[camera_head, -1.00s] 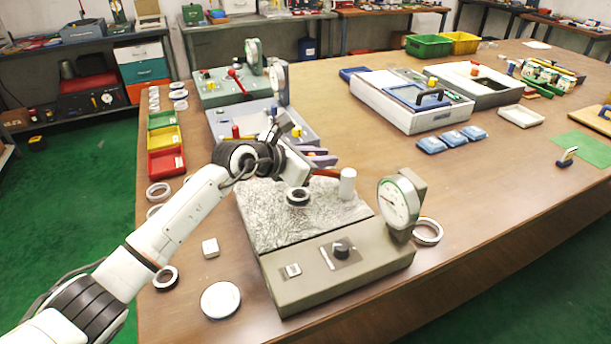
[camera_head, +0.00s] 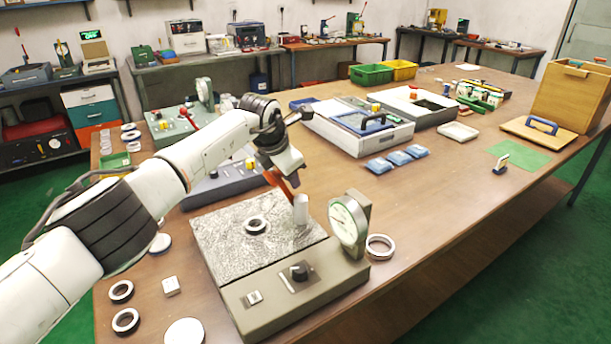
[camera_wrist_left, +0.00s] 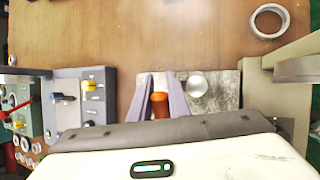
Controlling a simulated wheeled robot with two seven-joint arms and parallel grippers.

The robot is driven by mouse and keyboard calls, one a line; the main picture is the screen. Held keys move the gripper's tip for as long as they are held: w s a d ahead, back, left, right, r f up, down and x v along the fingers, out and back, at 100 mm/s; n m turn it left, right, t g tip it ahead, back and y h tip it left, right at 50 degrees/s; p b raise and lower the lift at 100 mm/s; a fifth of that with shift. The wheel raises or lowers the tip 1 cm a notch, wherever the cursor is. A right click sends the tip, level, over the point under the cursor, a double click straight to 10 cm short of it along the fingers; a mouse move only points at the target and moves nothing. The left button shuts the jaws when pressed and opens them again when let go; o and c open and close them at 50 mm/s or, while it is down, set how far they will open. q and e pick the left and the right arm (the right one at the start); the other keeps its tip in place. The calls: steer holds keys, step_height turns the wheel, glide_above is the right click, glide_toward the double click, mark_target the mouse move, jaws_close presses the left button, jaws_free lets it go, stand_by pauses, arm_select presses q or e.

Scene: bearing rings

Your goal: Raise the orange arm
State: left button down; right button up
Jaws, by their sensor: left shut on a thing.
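The orange arm (camera_head: 281,185) slants up and to the left from beside the light grey post (camera_head: 301,210) on the grey gauge station. My left gripper (camera_head: 285,167) is at its raised end, its fingers mostly hidden in the head view. In the left wrist view the two purple fingers of the gripper (camera_wrist_left: 160,98) close around the orange arm (camera_wrist_left: 160,106). The post shows beside them there (camera_wrist_left: 196,87). A dark-and-silver bearing ring (camera_head: 255,225) lies flat on the station's speckled plate (camera_head: 222,240). My right gripper is out of view.
A round dial gauge (camera_head: 345,225) stands at the station's right, with a black knob (camera_head: 299,272) in front. Loose rings (camera_head: 380,246) lie around the station. Blue pads (camera_head: 398,158) lie behind; the tabletop to the right is mostly clear.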

arm_select(q)
steer(key=shift+r, duration=0.1)
stand_by(0.4)
steer(key=c, duration=1.7)
jaws_free()
steer(key=shift+w+d, duration=0.1)
steer(key=shift+o, duration=0.2)
steer(key=b+v, duration=0.1)
steer(key=v, duration=0.9)
steer(key=shift+r, duration=0.15)
